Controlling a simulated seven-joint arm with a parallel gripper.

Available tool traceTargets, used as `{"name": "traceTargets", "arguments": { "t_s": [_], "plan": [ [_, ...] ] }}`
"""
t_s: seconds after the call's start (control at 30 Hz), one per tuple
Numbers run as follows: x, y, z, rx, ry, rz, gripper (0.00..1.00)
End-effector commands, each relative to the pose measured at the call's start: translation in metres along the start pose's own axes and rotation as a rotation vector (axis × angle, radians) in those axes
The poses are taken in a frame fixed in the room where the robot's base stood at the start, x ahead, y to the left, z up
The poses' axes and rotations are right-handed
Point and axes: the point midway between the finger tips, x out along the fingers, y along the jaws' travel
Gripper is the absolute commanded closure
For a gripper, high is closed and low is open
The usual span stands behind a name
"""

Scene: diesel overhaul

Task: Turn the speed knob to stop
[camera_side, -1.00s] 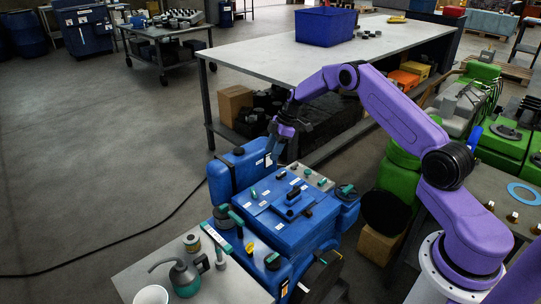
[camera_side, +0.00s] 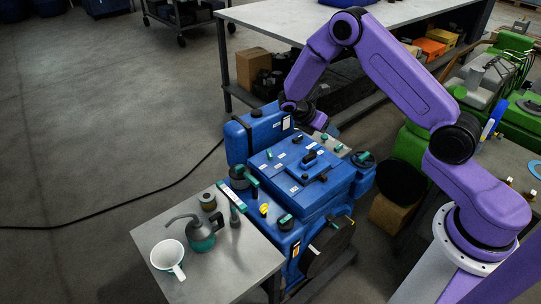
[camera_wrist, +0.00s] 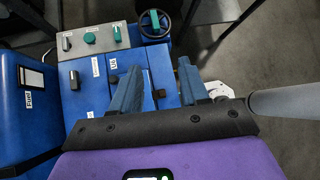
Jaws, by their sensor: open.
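The blue engine (camera_side: 308,185) stands in the middle of the side view. Its grey control panel (camera_wrist: 98,48) carries a grey knob (camera_wrist: 66,43) and teal controls (camera_wrist: 90,38), (camera_wrist: 117,33) in the wrist view. A black knob (camera_wrist: 74,80) sits on the blue face nearer my gripper. The small labels are too blurred to tell which is the speed knob. My gripper (camera_wrist: 160,68) is open and empty, its two blue-grey fingers apart over the blue casing. In the side view my gripper (camera_side: 316,120) is above the engine's back edge; its fingertips are not clear there.
A handwheel (camera_wrist: 155,24) with a teal grip is beside the panel. A blue tank (camera_side: 258,132) rises at the engine's left. A grey side table (camera_side: 150,236) holds a cup (camera_side: 167,256) and an oil can (camera_side: 201,236). A long workbench (camera_side: 270,22) stands behind.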

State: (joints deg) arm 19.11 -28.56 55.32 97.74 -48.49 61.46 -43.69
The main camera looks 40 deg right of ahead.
Motion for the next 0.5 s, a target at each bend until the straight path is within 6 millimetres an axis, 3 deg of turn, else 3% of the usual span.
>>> {"name": "traceTargets", "arguments": {
  "t_s": [0.27,0.5],
  "plan": [
    [-0.036,0.009,0.004,-0.173,-0.342,0.328,0.55],
    [-0.085,0.021,-0.023,-0.327,-0.479,0.693,0.55]
  ]
}}
